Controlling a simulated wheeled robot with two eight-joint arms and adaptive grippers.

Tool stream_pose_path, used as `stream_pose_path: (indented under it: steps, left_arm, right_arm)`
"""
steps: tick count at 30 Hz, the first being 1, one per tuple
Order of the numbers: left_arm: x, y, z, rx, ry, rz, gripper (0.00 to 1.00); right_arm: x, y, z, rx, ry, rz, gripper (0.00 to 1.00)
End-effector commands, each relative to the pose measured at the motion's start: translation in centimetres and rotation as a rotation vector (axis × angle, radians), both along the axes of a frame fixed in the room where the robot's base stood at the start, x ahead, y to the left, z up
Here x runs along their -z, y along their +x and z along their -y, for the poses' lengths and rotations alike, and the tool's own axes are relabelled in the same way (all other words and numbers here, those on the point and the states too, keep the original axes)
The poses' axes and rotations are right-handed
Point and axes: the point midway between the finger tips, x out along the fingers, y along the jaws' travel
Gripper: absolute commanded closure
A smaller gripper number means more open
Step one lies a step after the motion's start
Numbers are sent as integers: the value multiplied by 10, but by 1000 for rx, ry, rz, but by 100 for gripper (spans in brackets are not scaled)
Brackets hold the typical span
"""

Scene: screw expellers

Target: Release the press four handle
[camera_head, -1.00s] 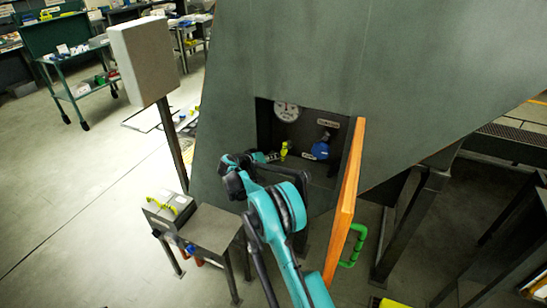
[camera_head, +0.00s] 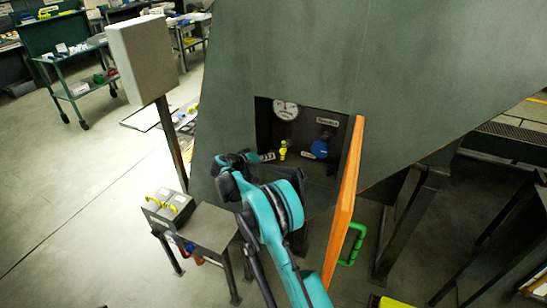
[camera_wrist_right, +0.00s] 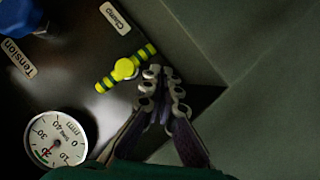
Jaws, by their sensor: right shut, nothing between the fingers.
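A yellow and black handle (camera_head: 283,150) is on the wall of a dark recess in the big green press. In the right wrist view this handle (camera_wrist_right: 125,69) lies slanted beside a label reading "Clamp" (camera_wrist_right: 115,18). My right gripper (camera_head: 254,158) is at the recess's left side, left of the handle. In the wrist view my right gripper (camera_wrist_right: 163,80) is shut and empty, its fingertips close to the handle's right; I cannot tell whether they touch it. My left gripper is not in view.
A dial gauge (camera_head: 286,109) and a blue knob (camera_head: 320,149) share the recess. An orange door (camera_head: 343,208) with a green handle (camera_head: 353,244) stands open on the right. A small metal table (camera_head: 208,229) and a grey box on a post (camera_head: 144,60) stand left.

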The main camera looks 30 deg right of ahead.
Motion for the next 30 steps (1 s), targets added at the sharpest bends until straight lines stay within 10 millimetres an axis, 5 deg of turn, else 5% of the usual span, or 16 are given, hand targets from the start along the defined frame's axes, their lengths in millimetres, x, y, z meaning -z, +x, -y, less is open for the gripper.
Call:
stream_pose_path:
  steps: [12,30]
  left_arm:
    - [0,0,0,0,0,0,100]
    - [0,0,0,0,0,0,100]
  right_arm:
    - [-30,-26,-69,-2,1,-1,100]
    - [-33,-30,-77,1,1,-1,100]
